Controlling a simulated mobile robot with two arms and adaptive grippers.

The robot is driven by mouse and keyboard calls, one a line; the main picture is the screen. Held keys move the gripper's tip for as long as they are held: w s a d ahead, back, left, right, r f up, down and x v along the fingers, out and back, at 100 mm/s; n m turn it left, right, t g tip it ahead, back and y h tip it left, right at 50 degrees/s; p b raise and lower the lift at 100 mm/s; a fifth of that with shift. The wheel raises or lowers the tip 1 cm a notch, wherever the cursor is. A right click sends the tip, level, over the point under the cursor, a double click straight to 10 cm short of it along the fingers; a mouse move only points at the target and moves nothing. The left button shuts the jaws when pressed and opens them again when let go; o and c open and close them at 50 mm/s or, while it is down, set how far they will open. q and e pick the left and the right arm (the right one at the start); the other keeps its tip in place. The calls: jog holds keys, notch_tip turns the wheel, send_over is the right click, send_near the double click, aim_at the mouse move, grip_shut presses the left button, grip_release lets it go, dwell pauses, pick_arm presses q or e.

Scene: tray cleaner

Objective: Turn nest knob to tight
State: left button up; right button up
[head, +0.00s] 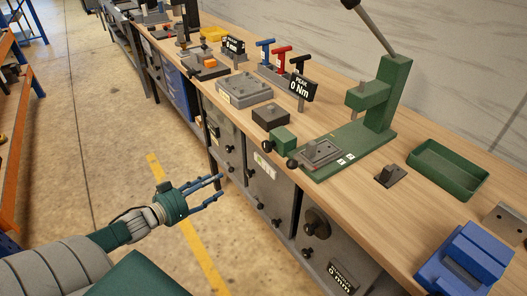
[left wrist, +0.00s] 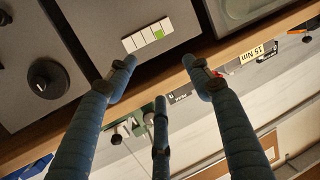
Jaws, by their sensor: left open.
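A grey nest plate (head: 320,153) sits on the green press base (head: 350,150), with a small black ball knob (head: 292,163) at its near left edge. I cannot read any tight marking there. A large dark round knob (head: 316,222) is on the grey cabinet front below; a round dark knob also shows in the left wrist view (left wrist: 47,78). My left gripper (head: 218,187) is open and empty over the aisle, in front of the cabinets and apart from every knob. Its spread fingers also show in the left wrist view (left wrist: 160,75). My right gripper is not in view.
The wooden bench top (head: 350,195) carries a green tray (head: 448,170), a blue fixture (head: 465,262) and a PEAK 0 Nm display (head: 300,88). A white strip with one green cell (left wrist: 147,38) is on a cabinet panel.

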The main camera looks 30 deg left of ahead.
aim_at(265, 148)
pick_arm(q)
jog(key=w+d+r+m+t+h, duration=0.1)
jog(key=d+r+h, duration=0.1)
jog(key=d+r, duration=0.3)
jog(key=w+d+r+m+h, duration=0.1)
jog(key=w+d+r+h, duration=0.15)
jog(key=r, duration=0.45)
jog(key=b+x, duration=0.1)
jog(key=x, duration=0.8)
jog(key=shift+w+d, duration=0.3)
jog(key=shift+w, duration=0.05)
jog(key=c, duration=1.1)
